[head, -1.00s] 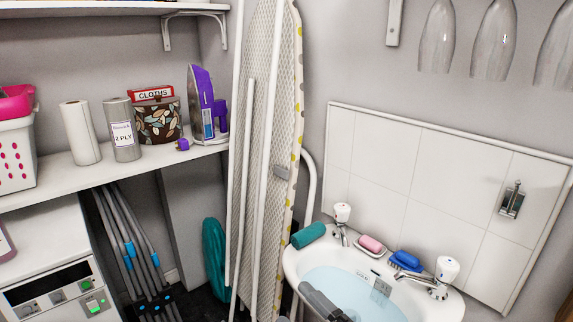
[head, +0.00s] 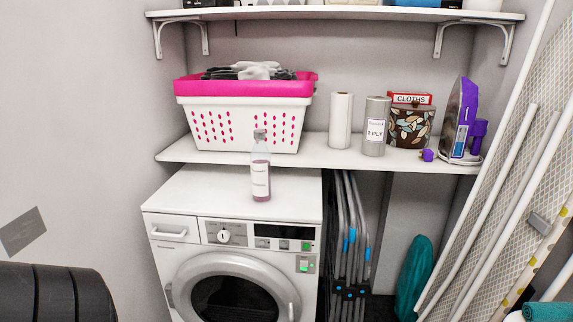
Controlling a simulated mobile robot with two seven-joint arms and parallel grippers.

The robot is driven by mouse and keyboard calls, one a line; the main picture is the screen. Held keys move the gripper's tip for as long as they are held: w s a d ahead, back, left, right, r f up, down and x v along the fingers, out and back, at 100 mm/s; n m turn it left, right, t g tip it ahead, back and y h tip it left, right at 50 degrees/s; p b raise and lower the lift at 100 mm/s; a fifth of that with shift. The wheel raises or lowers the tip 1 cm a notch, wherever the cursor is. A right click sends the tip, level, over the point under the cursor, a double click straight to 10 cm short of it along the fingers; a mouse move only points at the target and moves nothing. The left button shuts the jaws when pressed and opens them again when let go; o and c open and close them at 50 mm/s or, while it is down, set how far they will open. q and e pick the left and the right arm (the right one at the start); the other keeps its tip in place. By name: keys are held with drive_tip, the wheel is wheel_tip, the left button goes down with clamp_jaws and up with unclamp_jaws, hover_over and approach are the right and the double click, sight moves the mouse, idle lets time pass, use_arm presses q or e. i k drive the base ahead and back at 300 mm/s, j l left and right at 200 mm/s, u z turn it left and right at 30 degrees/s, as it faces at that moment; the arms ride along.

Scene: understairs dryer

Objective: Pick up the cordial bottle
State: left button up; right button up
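The cordial bottle (head: 260,170) stands upright on top of the white dryer (head: 190,192), near its front edge. It is clear with a pinkish liquid, a white label and a grey cap. Its upper part overlaps the laundry basket in the picture. No gripper is touching it. Neither gripper shows in the head view; only a dark part of my own body is at the lower left.
A white and pink laundry basket (head: 240,118) stands on the shelf (head: 320,153) behind the bottle. Paper rolls (head: 341,120), a patterned pot (head: 410,127) and a purple iron (head: 460,120) stand to its right. An ironing board (head: 530,190) leans at the right. The dryer top around the bottle is clear.

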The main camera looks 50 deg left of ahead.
sight(260, 156)
drive_tip(key=u, duration=1.65)
